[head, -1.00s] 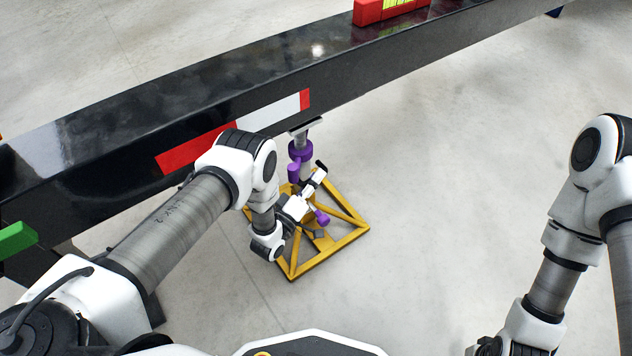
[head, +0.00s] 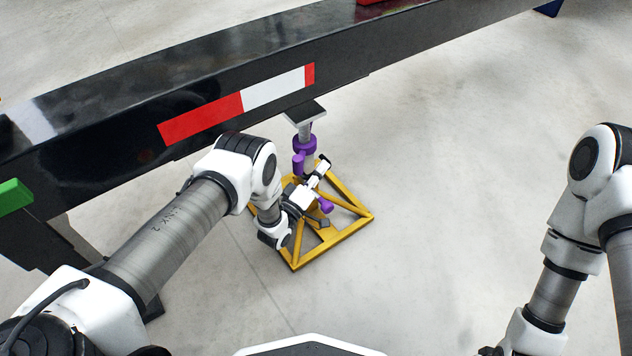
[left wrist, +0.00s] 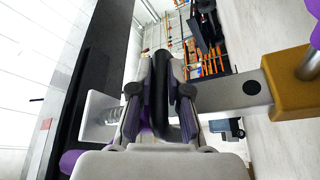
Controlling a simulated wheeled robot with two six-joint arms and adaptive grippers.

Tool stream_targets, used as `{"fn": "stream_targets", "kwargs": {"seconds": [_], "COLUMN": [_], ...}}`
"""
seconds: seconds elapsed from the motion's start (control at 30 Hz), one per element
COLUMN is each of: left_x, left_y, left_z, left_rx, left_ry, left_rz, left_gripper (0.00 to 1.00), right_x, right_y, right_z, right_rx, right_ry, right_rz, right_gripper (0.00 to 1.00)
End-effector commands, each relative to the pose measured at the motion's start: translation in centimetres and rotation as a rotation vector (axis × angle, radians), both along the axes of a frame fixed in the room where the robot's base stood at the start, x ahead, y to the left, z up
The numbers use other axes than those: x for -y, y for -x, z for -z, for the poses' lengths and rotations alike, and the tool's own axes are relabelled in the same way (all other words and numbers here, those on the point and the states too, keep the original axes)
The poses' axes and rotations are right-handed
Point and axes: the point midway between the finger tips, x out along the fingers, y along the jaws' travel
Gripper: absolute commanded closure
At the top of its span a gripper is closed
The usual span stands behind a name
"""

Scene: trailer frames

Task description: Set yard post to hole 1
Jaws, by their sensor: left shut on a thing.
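The yard post stands on a yellow frame base (head: 345,237) on the floor. Its grey post has purple parts (head: 305,146) and a flat square top plate (head: 304,112) beside the trailer beam's lower edge. My left gripper (head: 318,174) is at the post, low beside the purple part. It is shut on a part of the post. I cannot make out hole 1. My right arm is at the right, its gripper out of view.
The long black trailer beam (head: 420,45) with a red and white strip (head: 238,104) crosses behind the post. A green block (head: 14,196) is at its left end. Grey floor (head: 460,170) is clear to the right of the base.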

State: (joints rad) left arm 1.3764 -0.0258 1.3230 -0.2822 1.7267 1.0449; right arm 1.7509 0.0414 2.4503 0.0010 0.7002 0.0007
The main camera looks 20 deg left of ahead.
Motion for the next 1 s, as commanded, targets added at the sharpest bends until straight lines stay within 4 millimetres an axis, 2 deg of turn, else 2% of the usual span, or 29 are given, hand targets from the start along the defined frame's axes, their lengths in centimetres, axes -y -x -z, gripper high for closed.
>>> {"fn": "stream_targets", "kwargs": {"seconds": [0.03,0.13,0.23,0.53,0.57,0.6,0.63,0.9,1.0], "left_x": [0.0,0.0,0.0,0.0,0.0,0.0,0.0,0.0,-0.2], "left_y": [-0.5,-0.5,-0.5,-0.4,-0.4,-0.4,-0.4,-0.4,0.2], "left_z": [2.4,3.9,4.5,4.5,4.6,4.6,4.6,4.4,4.5], "left_rx": [0.001,-0.002,-0.002,-0.008,-0.008,-0.008,-0.008,-0.003,-0.004], "left_ry": [0.0,0.0,0.0,-0.001,-0.001,-0.001,-0.001,0.0,0.0], "left_rz": [0.001,0.001,0.0,-0.001,-0.001,-0.001,-0.001,0.0,-0.001], "left_gripper": [1.0,1.0,1.0,1.0,0.77,0.63,0.59,0.59,0.59], "right_x": [0.0,0.1,0.1,0.1,0.1,0.1,0.1,0.1,0.1], "right_y": [0.0,-0.1,-0.2,-0.2,-0.2,-0.2,-0.2,-0.2,-0.2], "right_z": [2.4,3.2,3.5,3.3,3.3,3.3,3.3,3.3,3.2], "right_rx": [0.001,0.004,0.006,0.006,0.006,0.006,0.006,0.005,0.005], "right_ry": [0.0,0.0,0.001,0.001,0.001,0.001,0.001,0.001,0.001], "right_rz": [0.002,0.005,0.006,0.007,0.007,0.006,0.006,0.006,0.007], "right_gripper": [0.6,0.6,0.6,0.6,0.6,0.6,0.6,0.6,0.6]}}
